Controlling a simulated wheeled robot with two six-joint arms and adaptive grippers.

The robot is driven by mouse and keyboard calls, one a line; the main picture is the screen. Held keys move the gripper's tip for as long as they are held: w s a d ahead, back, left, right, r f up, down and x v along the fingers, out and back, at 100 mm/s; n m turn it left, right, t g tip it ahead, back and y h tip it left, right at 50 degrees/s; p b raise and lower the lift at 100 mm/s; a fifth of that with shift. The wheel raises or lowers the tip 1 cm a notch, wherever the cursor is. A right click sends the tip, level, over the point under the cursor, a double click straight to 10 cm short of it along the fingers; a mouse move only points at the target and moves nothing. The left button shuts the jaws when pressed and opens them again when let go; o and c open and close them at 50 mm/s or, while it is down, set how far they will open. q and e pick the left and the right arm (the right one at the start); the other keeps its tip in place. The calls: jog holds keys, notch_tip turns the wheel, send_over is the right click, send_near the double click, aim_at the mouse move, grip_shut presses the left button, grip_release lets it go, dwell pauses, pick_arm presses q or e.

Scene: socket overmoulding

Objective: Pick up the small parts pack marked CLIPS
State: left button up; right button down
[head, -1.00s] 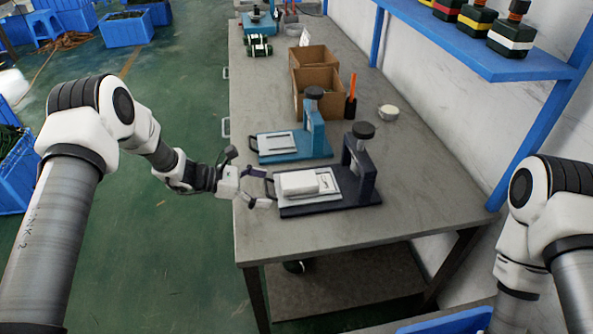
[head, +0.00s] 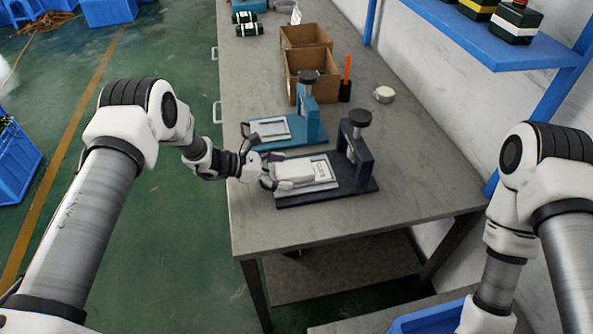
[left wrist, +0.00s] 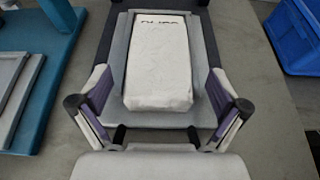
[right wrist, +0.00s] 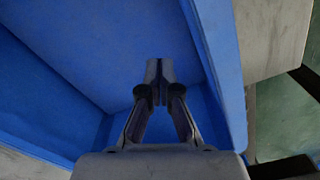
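A white pack (head: 306,170) lies flat on a grey plate on the dark clamp fixture (head: 368,187). It also shows in the left wrist view (left wrist: 158,62), where dark lettering at its far end is cut short and hard to read. My left gripper (head: 270,172) is at the pack's left end in the head view. In the left wrist view the open fingers (left wrist: 160,88) stand on either side of the pack's near end, with gaps to it. My right gripper (right wrist: 160,72) has its fingertips together, with nothing seen between them, over a blue bin.
A teal clamp fixture (head: 304,128) stands just behind the dark one. Cardboard boxes (head: 312,80), an orange-handled tool (head: 346,78) and a small round container (head: 384,94) are farther back. The blue bin (right wrist: 100,50) is below my right gripper. The table's front right (head: 420,190) is clear.

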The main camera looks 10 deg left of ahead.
pick_arm(q)
jog(key=c, duration=1.1)
jog(key=shift+o, duration=0.2)
